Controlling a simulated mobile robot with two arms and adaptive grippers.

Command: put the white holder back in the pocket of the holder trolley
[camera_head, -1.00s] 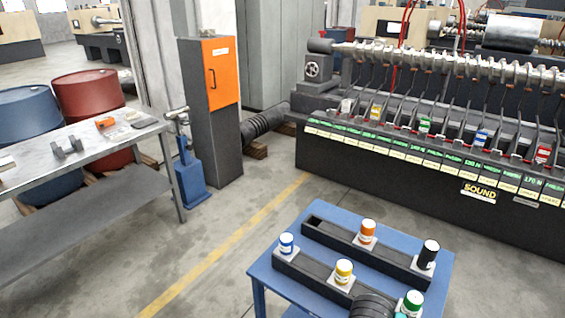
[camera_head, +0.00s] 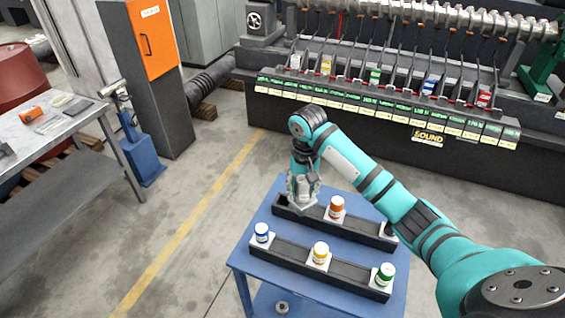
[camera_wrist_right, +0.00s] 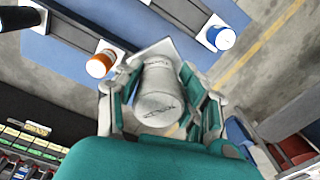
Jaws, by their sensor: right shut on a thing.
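The white holder (camera_wrist_right: 158,95), a pale cylinder with grey lettering on a square base, is between the fingers of my right gripper (camera_wrist_right: 160,108) in the right wrist view. The gripper is shut on it. In the head view, my right gripper (camera_head: 303,190) is over the left end of the back rack (camera_head: 358,232) on the blue holder trolley (camera_head: 262,218). The gripper mostly covers the holder there and hides much of that end pocket. I cannot tell whether the base touches the rack. My left gripper is not in view.
An orange holder (camera_head: 337,207) stands in the back rack; a black holder (camera_wrist_right: 12,17) is at its far end. Blue (camera_head: 262,232), yellow (camera_head: 320,253) and green (camera_head: 384,274) holders stand in the front rack. A metal table (camera_head: 55,140) is at left.

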